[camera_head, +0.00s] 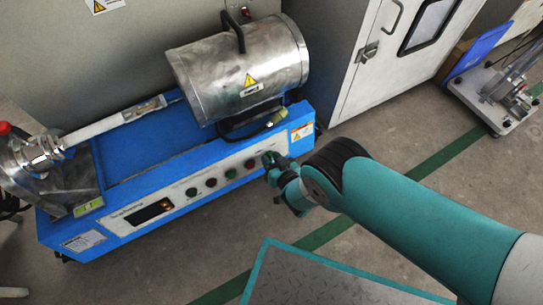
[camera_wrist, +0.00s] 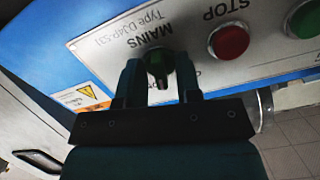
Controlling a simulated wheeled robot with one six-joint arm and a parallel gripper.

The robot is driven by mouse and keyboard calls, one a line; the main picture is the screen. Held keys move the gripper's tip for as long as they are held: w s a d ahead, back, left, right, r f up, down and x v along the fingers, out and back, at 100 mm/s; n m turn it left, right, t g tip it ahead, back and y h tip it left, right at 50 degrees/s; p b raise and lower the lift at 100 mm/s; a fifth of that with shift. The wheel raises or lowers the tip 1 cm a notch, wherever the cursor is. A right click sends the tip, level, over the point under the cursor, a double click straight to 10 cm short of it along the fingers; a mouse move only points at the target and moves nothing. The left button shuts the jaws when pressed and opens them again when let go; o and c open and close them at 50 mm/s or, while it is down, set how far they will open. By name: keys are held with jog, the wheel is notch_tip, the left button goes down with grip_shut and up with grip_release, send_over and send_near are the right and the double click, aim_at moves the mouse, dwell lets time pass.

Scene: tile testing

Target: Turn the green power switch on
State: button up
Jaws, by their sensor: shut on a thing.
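The green power switch (camera_wrist: 158,62) sits under the label "MAINS" on the white front panel of the blue testing machine, upside down in the wrist view. My gripper (camera_wrist: 157,72) has one finger on each side of the switch and is shut on it. In the head view my gripper (camera_head: 276,168) is at the right end of the machine's panel (camera_head: 160,190), and it covers most of the switch. The switch's exact turn position is hard to tell because the fingers and shadow hide part of it.
A red STOP button (camera_wrist: 229,41) is beside the switch, with a green button (camera_wrist: 305,18) beyond it. A metal drum cover (camera_head: 240,75) stands on the machine (camera_head: 130,165). A white cabinet (camera_head: 375,75) is behind right.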

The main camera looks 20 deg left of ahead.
jog(key=m+p, duration=0.1)
jog(key=m, duration=0.2)
jog(key=shift+m, duration=1.6)
jog(key=shift+s, duration=0.1)
jog(key=o, duration=0.5)
jog(key=shift+g+y, duration=0.3)
jog(key=shift+o, duration=0.2)
jog(key=p+v, duration=1.2)
jog(key=p, duration=0.2)
